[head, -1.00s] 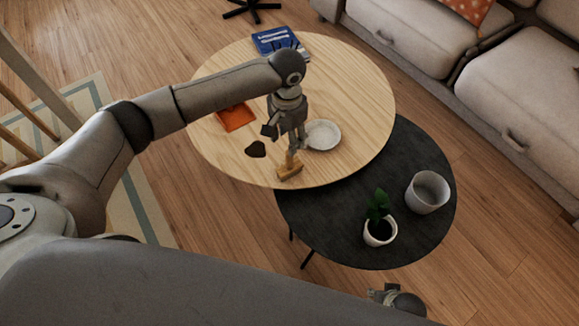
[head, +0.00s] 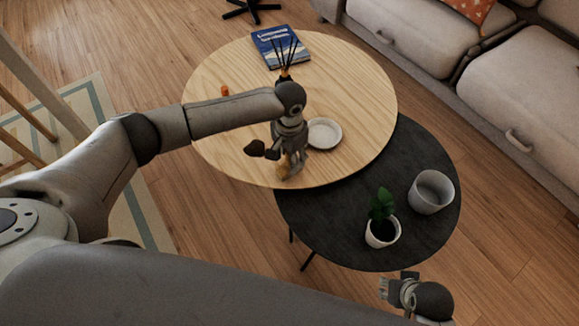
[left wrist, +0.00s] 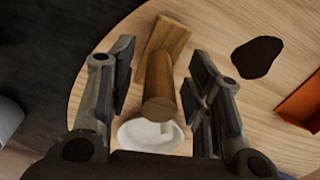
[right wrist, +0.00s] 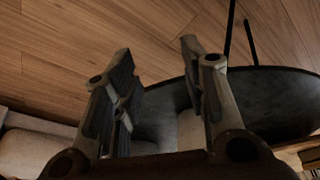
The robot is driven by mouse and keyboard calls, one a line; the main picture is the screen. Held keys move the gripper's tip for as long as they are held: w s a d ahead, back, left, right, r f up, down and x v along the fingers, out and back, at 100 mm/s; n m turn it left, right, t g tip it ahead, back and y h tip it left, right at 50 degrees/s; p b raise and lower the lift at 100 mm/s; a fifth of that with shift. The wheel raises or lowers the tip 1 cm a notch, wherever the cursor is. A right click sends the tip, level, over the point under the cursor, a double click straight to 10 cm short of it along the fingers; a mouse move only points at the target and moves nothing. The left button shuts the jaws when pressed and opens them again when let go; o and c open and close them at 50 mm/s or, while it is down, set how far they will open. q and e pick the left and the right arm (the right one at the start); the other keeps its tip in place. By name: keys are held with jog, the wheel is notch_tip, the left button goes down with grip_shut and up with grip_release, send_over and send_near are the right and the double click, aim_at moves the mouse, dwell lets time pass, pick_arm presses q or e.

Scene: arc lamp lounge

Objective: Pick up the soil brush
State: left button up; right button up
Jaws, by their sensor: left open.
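The soil brush (head: 283,172), with a wooden block and a round handle, stands near the front edge of the light wood table. It also shows in the left wrist view (left wrist: 158,88), its handle rising toward the camera. My left gripper (left wrist: 162,70) is open, with one finger on each side of the handle and gaps visible. In the head view, this gripper (head: 288,160) partly hides the brush. My right gripper (head: 392,287) is open and empty beyond the dark table's front edge, as the right wrist view (right wrist: 160,75) shows.
Close to the brush are a dark soil patch (head: 254,148) and a white dish (head: 325,133). An orange item (left wrist: 302,104) is mostly hidden by my arm in the head view. A blue book (head: 268,48) lies behind. The dark table (head: 320,232) holds a plant (head: 382,218) and grey pot (head: 431,192).

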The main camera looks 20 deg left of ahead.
pick_arm(q)
jog(key=shift+f, duration=0.1)
jog(key=shift+c, duration=0.5)
grip_shut()
